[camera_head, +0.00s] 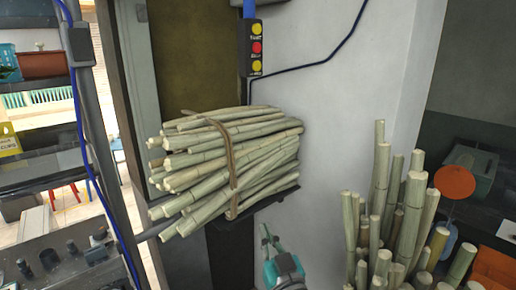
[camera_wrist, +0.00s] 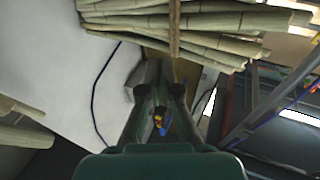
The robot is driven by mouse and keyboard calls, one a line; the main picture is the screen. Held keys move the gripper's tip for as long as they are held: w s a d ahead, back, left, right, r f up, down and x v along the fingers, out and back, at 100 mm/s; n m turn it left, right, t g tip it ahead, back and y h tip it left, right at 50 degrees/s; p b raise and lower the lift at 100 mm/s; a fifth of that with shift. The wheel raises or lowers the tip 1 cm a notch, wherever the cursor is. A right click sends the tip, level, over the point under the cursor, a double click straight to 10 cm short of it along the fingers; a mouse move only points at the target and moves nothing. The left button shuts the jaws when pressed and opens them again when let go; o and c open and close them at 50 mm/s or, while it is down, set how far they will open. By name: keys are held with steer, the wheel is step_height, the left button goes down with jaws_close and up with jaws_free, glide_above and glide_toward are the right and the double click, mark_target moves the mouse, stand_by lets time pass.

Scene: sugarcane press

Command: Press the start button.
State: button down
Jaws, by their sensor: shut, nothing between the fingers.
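A dark button box (camera_head: 252,48) hangs on the wall in the upper middle of the head view. It has a yellow button (camera_head: 257,29) on top, a red button (camera_head: 257,47) in the middle and another yellow button (camera_head: 257,65) below. The labels are too small to read surely. My gripper (camera_head: 267,236) is low in the head view, well below the box and apart from it. It is shut and empty. In the wrist view my gripper (camera_wrist: 159,68) points upward; a small yellow and blue patch, apparently part of the box (camera_wrist: 159,118), shows between its finger links.
A tied bundle of sugarcane (camera_head: 228,160) rests on a dark support between the box and my gripper. Upright canes (camera_head: 380,185) stand at the right. A dark cable (camera_head: 320,60) runs along the white wall (camera_head: 350,100). A metal post (camera_head: 95,110) stands at the left.

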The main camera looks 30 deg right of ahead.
steer(key=w+d+r+m+h, duration=0.15)
steer(key=w+r, duration=0.25)
steer(key=r, duration=0.6)
steer(key=m+t+h, duration=0.2)
steer(key=h, duration=0.1)
glide_toward(257, 29)
steer(key=d+f, duration=0.4)
steer(key=f, duration=0.4)
steer(key=s+d+r+m+h, duration=0.1)
steer(key=s+r, duration=0.3)
steer(key=r, duration=0.8)
steer(key=shift+d+m+h, duration=0.35)
steer(key=shift+d+m, duration=0.05)
steer(key=shift+m, duration=0.15)
steer(key=w+a, duration=0.2)
steer(key=w, duration=0.6)
steer(key=shift+w, duration=0.3)
steer(key=shift+w, duration=0.1)
steer(key=shift+w+a, duration=0.15)
steer(key=shift+w, duration=0.15)
